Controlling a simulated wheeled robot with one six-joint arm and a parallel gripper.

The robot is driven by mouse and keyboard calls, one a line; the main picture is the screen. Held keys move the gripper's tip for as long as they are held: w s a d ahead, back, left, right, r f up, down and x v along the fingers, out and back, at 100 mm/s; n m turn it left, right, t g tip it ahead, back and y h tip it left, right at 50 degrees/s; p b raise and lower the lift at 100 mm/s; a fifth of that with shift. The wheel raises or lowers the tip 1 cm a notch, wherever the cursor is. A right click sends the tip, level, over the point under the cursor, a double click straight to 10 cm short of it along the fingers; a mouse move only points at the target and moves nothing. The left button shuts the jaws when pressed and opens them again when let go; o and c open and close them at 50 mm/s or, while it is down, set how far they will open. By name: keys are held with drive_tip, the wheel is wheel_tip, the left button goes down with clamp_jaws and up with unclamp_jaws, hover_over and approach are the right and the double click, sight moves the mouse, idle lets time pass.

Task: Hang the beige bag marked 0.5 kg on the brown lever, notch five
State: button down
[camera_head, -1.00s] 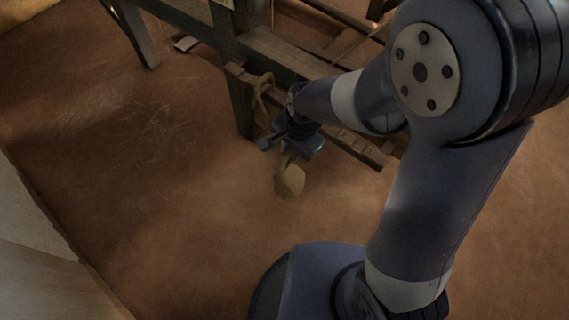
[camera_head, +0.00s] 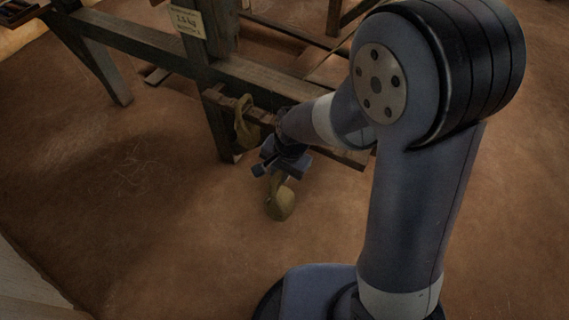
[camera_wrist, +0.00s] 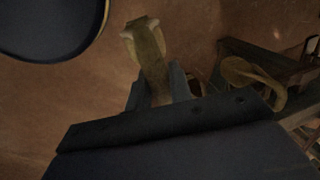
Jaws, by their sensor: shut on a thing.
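My gripper (camera_head: 273,168) is shut on the strap of a beige bag (camera_head: 281,204). The bag hangs below the jaws, clear of the lever. In the wrist view the strap (camera_wrist: 153,62) runs up between the two fingertips (camera_wrist: 158,88). No weight mark on the bag is legible. The brown lever (camera_head: 345,158) is a low wooden bar at the loom's front, partly hidden by my arm. Another beige strap or bag (camera_head: 246,122) hangs on it near its left end, up and left of my gripper; it also shows in the wrist view (camera_wrist: 252,80). I cannot tell the notches apart.
The loom's dark wooden frame (camera_head: 130,36) stands behind the lever, with an upright post (camera_head: 217,130) at the lever's left end. A small card (camera_head: 187,22) on the frame seems to read 1.5 kg; its lower line is blurred. The earth floor (camera_head: 130,220) at left is clear.

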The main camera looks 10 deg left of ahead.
drive_tip(key=s+a+r+p, duration=0.1)
drive_tip(key=s+a, duration=0.1)
drive_tip(key=s, duration=0.3)
drive_tip(key=shift+s+a+p, duration=0.2)
drive_tip(key=shift+s+p, duration=0.05)
drive_tip(key=shift+p, duration=0.05)
drive_tip(key=shift+r, duration=0.1)
idle(0.8)
